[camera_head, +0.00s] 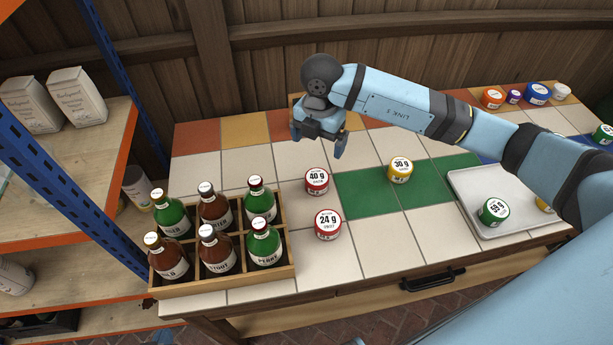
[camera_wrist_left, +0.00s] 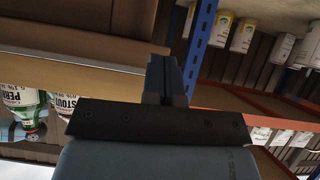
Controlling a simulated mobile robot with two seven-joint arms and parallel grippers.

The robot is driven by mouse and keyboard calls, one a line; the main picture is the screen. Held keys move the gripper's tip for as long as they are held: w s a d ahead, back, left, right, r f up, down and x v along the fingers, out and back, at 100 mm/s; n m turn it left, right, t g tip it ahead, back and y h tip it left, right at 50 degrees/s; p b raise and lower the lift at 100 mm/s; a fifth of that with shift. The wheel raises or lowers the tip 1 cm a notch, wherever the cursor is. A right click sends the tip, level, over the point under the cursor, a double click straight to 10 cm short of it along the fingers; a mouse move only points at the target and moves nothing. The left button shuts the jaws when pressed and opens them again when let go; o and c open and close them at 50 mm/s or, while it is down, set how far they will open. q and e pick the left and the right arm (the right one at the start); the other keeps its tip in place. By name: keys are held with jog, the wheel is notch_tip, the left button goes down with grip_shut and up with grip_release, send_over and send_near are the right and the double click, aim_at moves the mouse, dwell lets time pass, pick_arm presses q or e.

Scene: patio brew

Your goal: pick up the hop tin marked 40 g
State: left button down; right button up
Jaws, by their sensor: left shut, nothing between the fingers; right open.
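The hop tin marked 40 g (camera_head: 317,181) is a white-topped tin with a red side. It stands upright on the white tiles, right of the bottle crate (camera_head: 222,287). My right gripper (camera_head: 319,143) is open and empty, above and behind this tin, apart from it. The red tin marked 24 g (camera_head: 328,224) stands just in front of it. My left gripper (camera_wrist_left: 166,78) is shut and empty in the left wrist view, with the crate's bottles beyond it at the left. It does not show in the head view.
A yellow 30 g tin (camera_head: 400,170) stands on green tiles. A green tin (camera_head: 494,211) is on the metal tray (camera_head: 473,185). Several small tins (camera_head: 537,94) stand at the back right. A blue-post shelf (camera_head: 62,180) borders the left.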

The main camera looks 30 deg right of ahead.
aim_at(317, 176)
jog(key=f, duration=0.6)
jog(key=f+b, duration=0.1)
jog(key=f, duration=0.2)
jog(key=shift+w, duration=0.25)
jog(key=f, duration=0.6)
jog(key=shift+d+f, duration=0.2)
jog(key=shift+d, duration=0.05)
jog(key=c, duration=1)
